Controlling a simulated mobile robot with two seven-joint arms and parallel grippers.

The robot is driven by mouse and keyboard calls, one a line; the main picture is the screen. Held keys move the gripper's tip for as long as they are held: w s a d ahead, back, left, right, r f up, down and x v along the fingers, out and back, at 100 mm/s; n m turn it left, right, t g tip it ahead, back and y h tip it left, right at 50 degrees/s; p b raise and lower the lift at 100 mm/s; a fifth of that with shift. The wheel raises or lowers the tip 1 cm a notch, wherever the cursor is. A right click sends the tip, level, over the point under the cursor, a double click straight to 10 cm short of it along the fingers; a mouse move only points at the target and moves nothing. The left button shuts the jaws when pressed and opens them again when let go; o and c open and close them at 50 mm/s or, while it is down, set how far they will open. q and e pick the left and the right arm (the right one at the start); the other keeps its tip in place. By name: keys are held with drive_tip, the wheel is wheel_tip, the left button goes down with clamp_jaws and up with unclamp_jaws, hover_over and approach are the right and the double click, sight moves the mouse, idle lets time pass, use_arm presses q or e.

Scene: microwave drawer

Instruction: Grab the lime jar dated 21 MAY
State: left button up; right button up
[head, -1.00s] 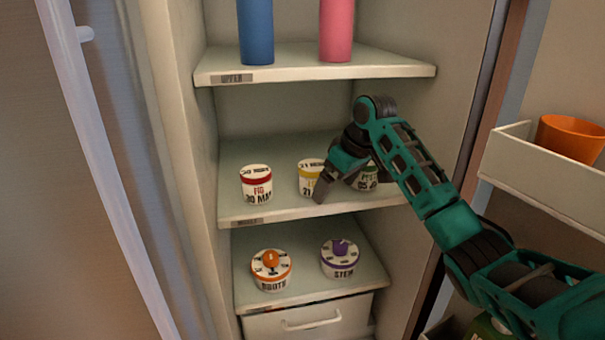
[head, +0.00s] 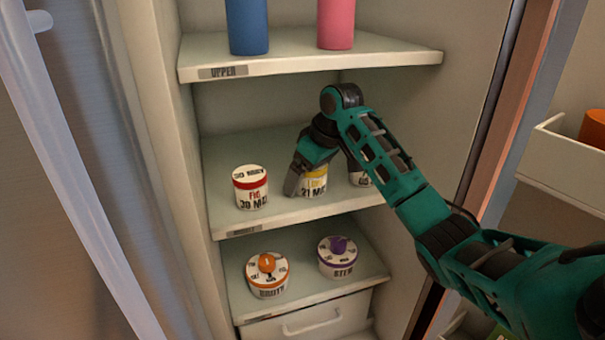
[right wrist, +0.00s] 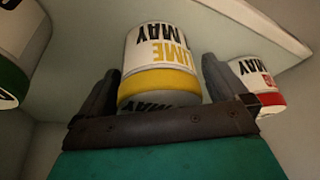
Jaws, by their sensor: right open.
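The lime jar (head: 316,183), white with a yellow band and "21 MA" readable, stands on the middle shelf, partly hidden by my right gripper (head: 302,176). In the right wrist view, which is upside down, the lime jar (right wrist: 160,55) shows "LIME" and "MAY" and stands between the two spread fingers of the right gripper (right wrist: 160,72). The gripper is open around it; I cannot tell whether a finger touches it. My left gripper is not in view.
The red-banded fig jar (head: 251,188), marked "30 MA", stands left of the lime jar. A green-banded jar (right wrist: 12,55) is on the other side, mostly behind my arm in the head view. The upper shelf (head: 290,63) is above; broth (head: 268,277) and stem (head: 338,260) jars are below.

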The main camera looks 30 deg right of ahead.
drive_tip(key=shift+s+d+r, duration=0.1)
drive_tip(key=shift+s, duration=0.1)
drive_tip(key=shift+c, duration=0.2)
drive_tip(key=c, duration=1.1)
drive_tip(key=shift+r, duration=0.2)
